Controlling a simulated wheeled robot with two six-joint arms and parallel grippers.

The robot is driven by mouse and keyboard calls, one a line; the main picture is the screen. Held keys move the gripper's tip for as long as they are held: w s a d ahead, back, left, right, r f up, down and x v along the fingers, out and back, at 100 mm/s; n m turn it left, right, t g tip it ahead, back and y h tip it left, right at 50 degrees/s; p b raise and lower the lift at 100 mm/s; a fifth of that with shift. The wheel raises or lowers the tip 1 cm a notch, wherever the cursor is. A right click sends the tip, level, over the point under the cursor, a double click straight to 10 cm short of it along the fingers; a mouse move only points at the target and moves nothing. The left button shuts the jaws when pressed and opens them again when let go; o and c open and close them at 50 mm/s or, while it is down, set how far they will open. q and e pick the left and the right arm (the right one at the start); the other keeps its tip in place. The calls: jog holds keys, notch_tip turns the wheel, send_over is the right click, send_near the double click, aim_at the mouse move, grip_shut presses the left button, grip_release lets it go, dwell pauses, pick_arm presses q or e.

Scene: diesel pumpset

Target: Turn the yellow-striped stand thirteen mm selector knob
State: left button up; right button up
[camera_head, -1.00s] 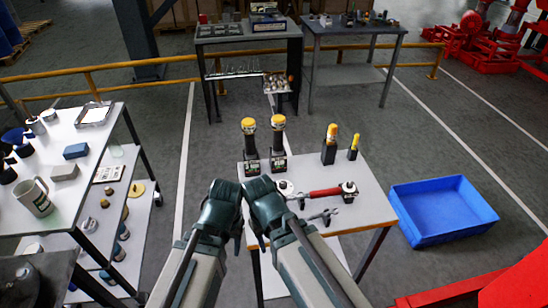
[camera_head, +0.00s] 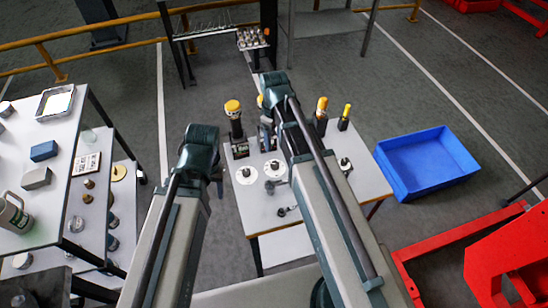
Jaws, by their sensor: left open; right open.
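On the small grey table (camera_head: 372,180) a yellow-capped tool (camera_head: 234,118) stands in a dark stand (camera_head: 240,149) at the back left. A second yellow-capped tool is mostly hidden behind my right arm. Two white discs with dark centres (camera_head: 246,174) (camera_head: 275,170) lie in front of these stands. Which stand has yellow stripes, and any size marking, are too small to tell. My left gripper (camera_head: 217,176) is open and empty, left of the discs near the table's left edge. My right gripper (camera_head: 266,131) is open, above the second stand; its fingers are partly hidden.
Two yellow-topped tools (camera_head: 321,110) (camera_head: 345,114) stand at the table's back right. A blue bin (camera_head: 425,162) is to the right, a white shelf table (camera_head: 62,190) to the left. Red frames stand at lower right.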

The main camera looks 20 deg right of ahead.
aim_at(274, 164)
jog(key=shift+f+b, duration=7)
jog(key=shift+r, duration=0.1)
grip_shut()
